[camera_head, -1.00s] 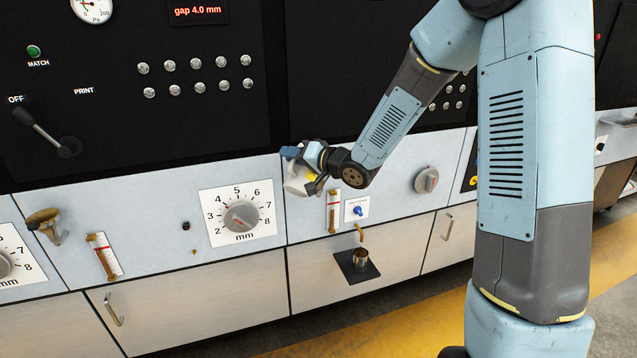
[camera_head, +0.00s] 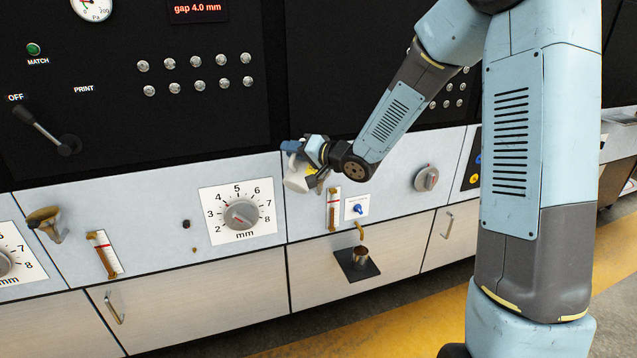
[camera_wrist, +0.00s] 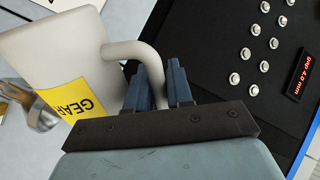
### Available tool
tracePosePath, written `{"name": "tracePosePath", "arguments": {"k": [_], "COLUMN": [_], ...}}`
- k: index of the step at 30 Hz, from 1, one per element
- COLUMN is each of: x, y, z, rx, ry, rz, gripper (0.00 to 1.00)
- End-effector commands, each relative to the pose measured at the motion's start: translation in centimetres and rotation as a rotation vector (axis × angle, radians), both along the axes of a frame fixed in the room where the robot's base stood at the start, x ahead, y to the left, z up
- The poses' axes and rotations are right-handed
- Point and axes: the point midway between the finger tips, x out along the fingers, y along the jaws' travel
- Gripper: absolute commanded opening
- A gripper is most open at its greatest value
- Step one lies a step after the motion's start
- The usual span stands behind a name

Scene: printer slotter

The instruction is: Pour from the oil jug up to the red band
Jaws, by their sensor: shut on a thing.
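The white oil jug (camera_wrist: 65,45) has a yellow label reading "GEAR". My gripper (camera_wrist: 162,82) is shut on its handle in the wrist view. In the head view the jug (camera_head: 295,174) is held tilted in front of the panel, just left of a sight glass (camera_head: 333,205) with a red mark and brown oil-coloured content. In the wrist view a metallic cup (camera_wrist: 38,112) shows partly behind and below the jug. The jug's mouth and any oil stream cannot be made out.
A valve with a blue knob (camera_head: 357,209) is right of the sight glass. A small brass cup (camera_head: 361,256) stands on a black shelf (camera_head: 345,265) below a spout. A dial (camera_head: 241,215), another brass funnel (camera_head: 45,220) and another sight glass (camera_head: 105,254) are to the left.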

Motion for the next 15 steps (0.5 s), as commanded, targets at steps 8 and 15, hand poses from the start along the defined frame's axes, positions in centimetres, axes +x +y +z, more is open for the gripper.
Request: {"name": "tracePosePath", "arguments": {"k": [8, 15], "x": [0.14, 0.23], "y": [-0.07, -0.14], "z": [0.26, 0.41], "rx": [0.010, 0.017], "ry": [0.013, 0.024], "rz": [0.000, 0.000], "gripper": [0.00, 0.00]}}
